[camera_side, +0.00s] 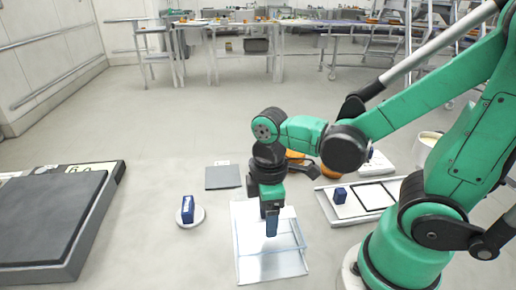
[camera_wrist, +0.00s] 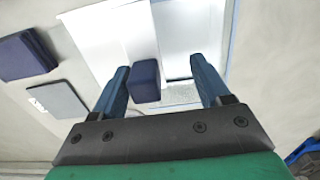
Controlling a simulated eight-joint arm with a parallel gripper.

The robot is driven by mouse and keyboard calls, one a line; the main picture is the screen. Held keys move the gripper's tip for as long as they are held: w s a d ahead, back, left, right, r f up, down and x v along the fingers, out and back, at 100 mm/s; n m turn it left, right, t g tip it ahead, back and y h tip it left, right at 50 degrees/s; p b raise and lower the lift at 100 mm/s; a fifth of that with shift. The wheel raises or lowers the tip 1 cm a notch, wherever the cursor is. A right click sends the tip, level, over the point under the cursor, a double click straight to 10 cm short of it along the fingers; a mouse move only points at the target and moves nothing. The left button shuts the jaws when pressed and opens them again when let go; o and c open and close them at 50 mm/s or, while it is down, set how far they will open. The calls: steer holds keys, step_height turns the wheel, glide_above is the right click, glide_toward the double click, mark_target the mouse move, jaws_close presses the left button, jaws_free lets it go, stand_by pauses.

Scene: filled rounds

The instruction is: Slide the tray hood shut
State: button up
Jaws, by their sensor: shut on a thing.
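The tray (camera_side: 272,268) is a pale, flat frame on the floor in front of my arm, with thin bluish edges. A white panel, which looks like its hood (camera_wrist: 95,38), covers part of it in the wrist view. A dark blue block (camera_wrist: 146,82) stands up at the panel's edge, between my fingers. My gripper (camera_side: 271,224) points down over the tray, and its blue fingers also show in the wrist view (camera_wrist: 160,85). It is shut on the block, though a gap seems to show beside the right finger. The side view hides the block behind the fingers.
A blue block (camera_side: 187,209) stands on a round white disc to the left. A grey square plate (camera_side: 222,177) lies behind it. A large dark platform (camera_side: 55,225) fills the far left. Another tray (camera_side: 362,213) with a blue block (camera_side: 340,194) is at right, near my base.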

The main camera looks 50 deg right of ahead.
steer(key=shift+f, duration=0.1)
steer(key=shift+w+d, duration=2.85)
steer(key=o, duration=0.9)
step_height(320, 180, up, 7)
steer(key=shift+r, duration=0.1)
